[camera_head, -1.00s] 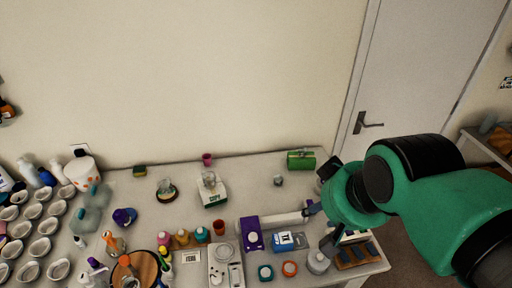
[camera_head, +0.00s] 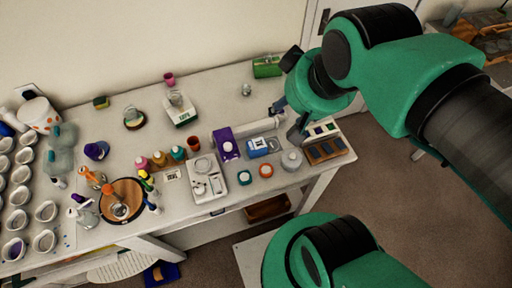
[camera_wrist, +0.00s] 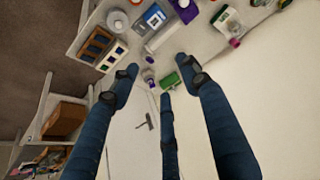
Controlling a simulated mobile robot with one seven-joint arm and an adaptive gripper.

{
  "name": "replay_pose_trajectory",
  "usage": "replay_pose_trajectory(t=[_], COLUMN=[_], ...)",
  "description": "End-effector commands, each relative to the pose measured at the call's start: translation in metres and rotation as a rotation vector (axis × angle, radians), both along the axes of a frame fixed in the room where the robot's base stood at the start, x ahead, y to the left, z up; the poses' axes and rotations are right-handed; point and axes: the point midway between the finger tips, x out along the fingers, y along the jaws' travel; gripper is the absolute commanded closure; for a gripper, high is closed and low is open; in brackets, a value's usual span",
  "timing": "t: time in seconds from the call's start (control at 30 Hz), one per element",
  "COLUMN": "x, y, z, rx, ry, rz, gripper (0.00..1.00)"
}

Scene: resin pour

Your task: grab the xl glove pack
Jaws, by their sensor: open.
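No size mark is readable, so I cannot tell which pack is the XL glove pack. A blue pack with a white label (camera_head: 260,147) lies near the table's front right; it also shows at the top of the wrist view (camera_wrist: 153,17). A purple box with a round white patch (camera_head: 224,145) stands left of it, and in the wrist view it is cut by the top edge (camera_wrist: 185,9). My gripper (camera_head: 288,118) is open and empty, above the table's right part, right of and behind the blue pack. In the wrist view its dark blue fingers (camera_wrist: 157,70) are spread apart.
A white roll (camera_head: 258,126) lies behind the blue pack. A grey-white jar (camera_head: 291,160), an orange-ringed jar (camera_head: 266,171) and a wooden tray (camera_head: 326,150) are at the front right edge. A green box (camera_head: 267,67) stands at the back. Bottles and cups crowd the left.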

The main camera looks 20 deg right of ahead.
Motion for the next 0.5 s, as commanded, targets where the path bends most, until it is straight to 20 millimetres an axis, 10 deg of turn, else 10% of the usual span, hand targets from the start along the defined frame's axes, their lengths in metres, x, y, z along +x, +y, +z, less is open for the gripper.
replay_pose_trajectory(t=[0.5], x=[0.0048], y=[0.0005], z=[-0.0022], rx=[0.001], ry=[0.012], rz=[0.0], gripper=[0.36])
